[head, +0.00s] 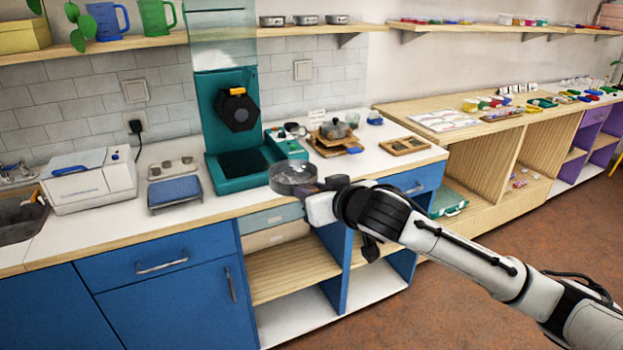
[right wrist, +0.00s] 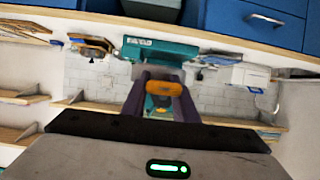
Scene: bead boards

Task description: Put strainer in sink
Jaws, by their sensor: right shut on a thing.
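The strainer (head: 293,176), a round, dark grey, shallow bowl, is at the front edge of the white counter below the teal machine. My right gripper (head: 318,190) is at its right side, shut on it. In the right wrist view my gripper's dark fingers (right wrist: 162,98) show with an orange piece between them; I cannot tell whether that piece belongs to the strainer. The sink (head: 20,222) is a dark brown-grey basin at the far left, cut by the picture edge. My left gripper is not in view.
Between strainer and sink stand the teal machine (head: 228,125), a blue-topped scale (head: 174,192) and a white box appliance (head: 90,182). A pot (head: 335,129) and wooden trays (head: 404,146) are behind to the right. A strip of counter front (head: 215,210) is clear.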

